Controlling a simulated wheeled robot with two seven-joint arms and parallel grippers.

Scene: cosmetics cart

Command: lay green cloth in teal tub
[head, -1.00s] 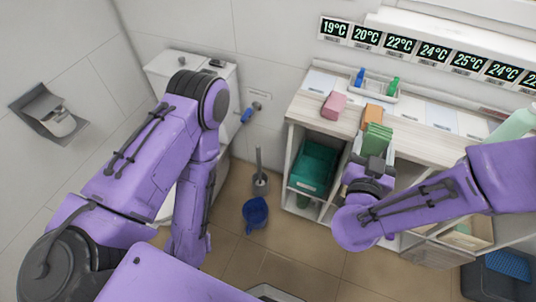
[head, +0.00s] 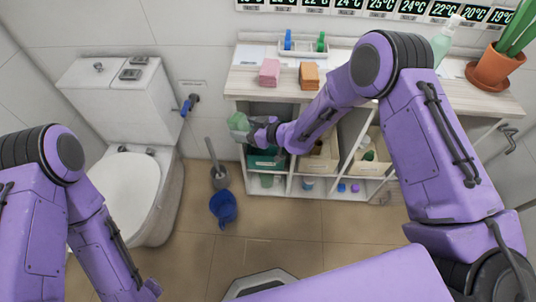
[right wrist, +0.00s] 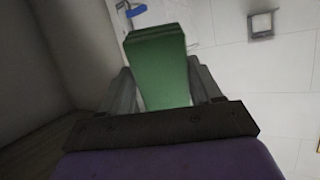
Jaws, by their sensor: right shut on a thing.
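The green cloth (head: 238,121) is a folded block held in my right gripper (head: 252,128). In the right wrist view the cloth (right wrist: 158,62) sits between the two fingers of that gripper (right wrist: 165,85) and sticks out past their tips. The teal tub (head: 266,162) stands in the left compartment of the cart, below the worktop. The cloth and gripper are in front of and above the tub, and hide part of it. Whether the cloth is over the tub's opening I cannot tell. My left arm shows at the lower left, but its gripper is out of view.
A pink block (head: 269,72) and an orange block (head: 309,75) lie on the worktop. Bins (head: 320,157) fill the compartments to the right.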

